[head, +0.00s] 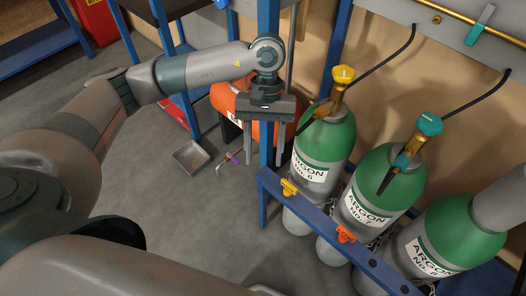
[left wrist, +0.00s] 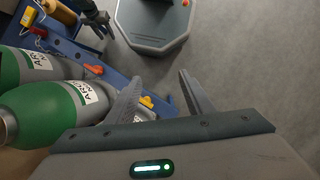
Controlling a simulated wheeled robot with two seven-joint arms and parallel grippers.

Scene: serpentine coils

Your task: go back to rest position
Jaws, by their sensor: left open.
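My left gripper (head: 264,158) is open and empty in the head view, its two fingers pointing down beside a blue post of the rack. It hangs in front of an orange-red tank and left of the green-topped argon cylinder no. 6 (head: 326,145). In the left wrist view its fingers (left wrist: 160,78) are spread apart with nothing between them. A dark claw-like shape (left wrist: 97,20) at the top of that view looks like my right gripper, too small to tell if it is open.
Cylinder no. 7 (head: 383,185) and another argon cylinder (head: 450,240) stand behind the blue rail (head: 325,225), which carries yellow and orange clips. A metal tray (head: 192,157) and a small tool (head: 228,161) lie on the grey floor. The floor at centre left is clear.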

